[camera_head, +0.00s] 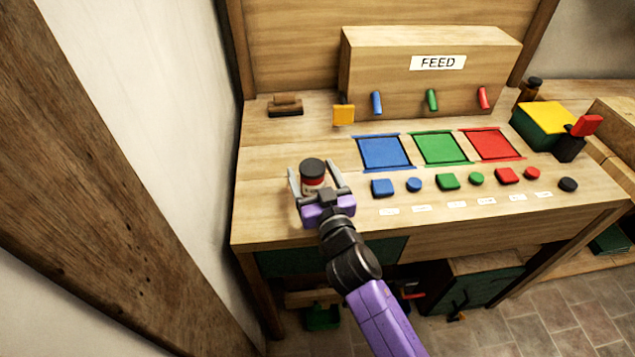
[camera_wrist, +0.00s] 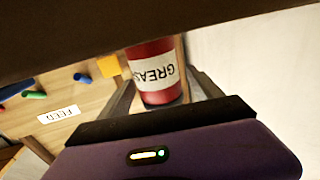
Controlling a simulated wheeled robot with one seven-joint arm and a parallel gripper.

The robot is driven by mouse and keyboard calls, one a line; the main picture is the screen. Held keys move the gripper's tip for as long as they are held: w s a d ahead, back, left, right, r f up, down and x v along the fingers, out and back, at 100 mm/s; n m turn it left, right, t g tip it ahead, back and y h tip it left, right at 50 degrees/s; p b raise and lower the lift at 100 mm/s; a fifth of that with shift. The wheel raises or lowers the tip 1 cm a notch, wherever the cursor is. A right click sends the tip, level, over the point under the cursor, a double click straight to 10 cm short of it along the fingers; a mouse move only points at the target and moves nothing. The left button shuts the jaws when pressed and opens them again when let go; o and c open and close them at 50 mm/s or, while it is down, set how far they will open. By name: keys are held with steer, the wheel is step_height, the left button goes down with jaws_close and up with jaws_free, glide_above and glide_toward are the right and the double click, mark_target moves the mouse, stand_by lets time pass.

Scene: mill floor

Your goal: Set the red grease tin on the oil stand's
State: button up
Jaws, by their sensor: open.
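The red grease tin (camera_head: 313,184) has a black lid and a white label and is upright at the left end of the wooden bench. It also shows in the wrist view (camera_wrist: 155,75), with its GREASE label upside down. My gripper (camera_head: 314,168) is open, with one finger on each side of the tin. Whether the fingers touch it, I cannot tell. The tin's base is hidden behind my gripper in the head view. I cannot pick out the oil stand with certainty.
A wooden FEED box (camera_head: 385,72) with coloured levers stands at the back. Blue (camera_head: 384,153), green (camera_head: 440,148) and red (camera_head: 491,144) squares lie before it, with several small coloured pieces in front. A brown block (camera_head: 285,106) sits back left. A wall closes the left side.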

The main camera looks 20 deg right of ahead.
steer(key=shift+s, duration=0.3)
steer(key=s+b, duration=0.1)
steer(key=s, duration=0.2)
steer(key=s+b, duration=0.1)
steer(key=s, duration=0.2)
steer(key=s+a, duration=0.1)
steer(key=s, duration=0.3)
steer(key=shift+a+b, duration=0.1)
steer(key=shift+b, duration=0.3)
steer(key=shift+s+a+r, duration=0.1)
steer(key=shift+s, duration=0.55)
steer(key=s+f+n+y, duration=0.1)
steer(key=s+f, duration=0.3)
steer(key=s, duration=0.4)
steer(key=s+r+g+y, duration=0.1)
steer(key=s+r+g, duration=0.1)
steer(key=s, duration=2.3)
steer(key=shift+r+g, duration=0.25)
steer(key=shift+g, duration=0.25)
